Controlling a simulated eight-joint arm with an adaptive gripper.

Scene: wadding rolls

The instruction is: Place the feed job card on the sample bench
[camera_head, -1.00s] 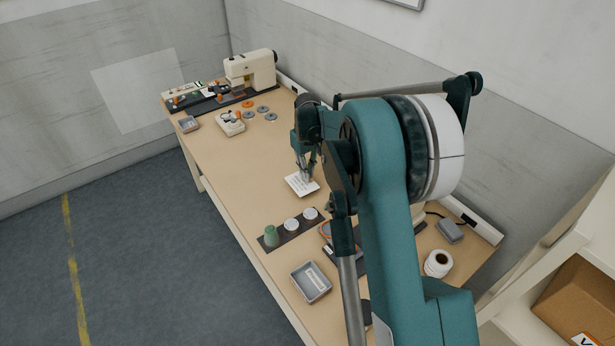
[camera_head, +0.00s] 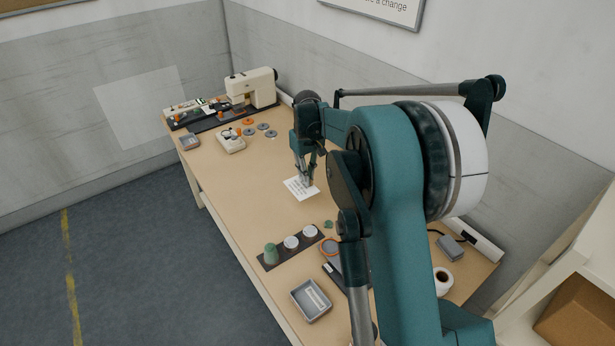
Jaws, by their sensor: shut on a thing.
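The feed job card (camera_head: 299,190) is a small white card with printed lines. It shows just below my gripper (camera_head: 304,180), over the middle of the wooden bench (camera_head: 240,180). My gripper points down and is shut on the card's far edge. The fingertips are small in this view and partly hidden by the wrist. I cannot tell whether the card touches the bench top or hangs slightly above it.
Bench between is clear.

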